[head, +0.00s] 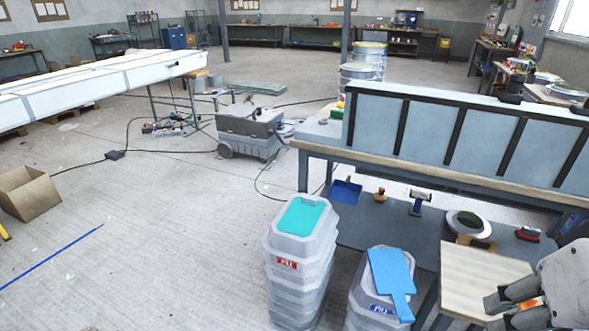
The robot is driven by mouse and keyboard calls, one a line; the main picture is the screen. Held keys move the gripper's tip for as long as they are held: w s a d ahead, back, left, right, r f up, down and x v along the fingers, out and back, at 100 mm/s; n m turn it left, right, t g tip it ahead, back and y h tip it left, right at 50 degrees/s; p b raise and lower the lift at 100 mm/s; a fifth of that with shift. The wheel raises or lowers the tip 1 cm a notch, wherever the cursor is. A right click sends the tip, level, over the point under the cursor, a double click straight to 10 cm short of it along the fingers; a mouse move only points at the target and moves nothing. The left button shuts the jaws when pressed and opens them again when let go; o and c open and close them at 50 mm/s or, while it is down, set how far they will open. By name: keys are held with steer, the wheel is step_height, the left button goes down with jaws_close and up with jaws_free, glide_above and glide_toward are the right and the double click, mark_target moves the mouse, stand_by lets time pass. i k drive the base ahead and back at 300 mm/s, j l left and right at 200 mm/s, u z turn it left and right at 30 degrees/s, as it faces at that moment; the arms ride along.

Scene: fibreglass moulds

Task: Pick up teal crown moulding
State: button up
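A flat teal piece (302,216) lies on the lid of the left stack of clear tubs (299,268). It is the only teal thing I can make out, and its profile is too small to confirm as crown moulding. My gripper (497,313) is at the lower right, in front of a pale wooden board (480,272). Its two fingers point left and look apart, with nothing seen between them. It is well to the right of the teal piece and not touching it.
A blue paddle-shaped piece (391,282) lies on the right tub stack (366,308), between my gripper and the teal piece. A workbench (325,152) with a framed panel (470,135) stands behind; its lower shelf holds tools. Open floor (170,240) lies left, with a cardboard box (27,193).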

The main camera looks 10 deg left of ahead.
mark_target(301, 233)
steer(key=u, duration=0.55)
steer(key=i+j+z, duration=0.2)
steer(key=i, duration=0.3)
steer(key=i+j+z, duration=0.2)
steer(key=i, duration=0.25)
steer(key=i+j+z, duration=0.2)
steer(key=i, duration=0.25)
steer(key=j, duration=0.1)
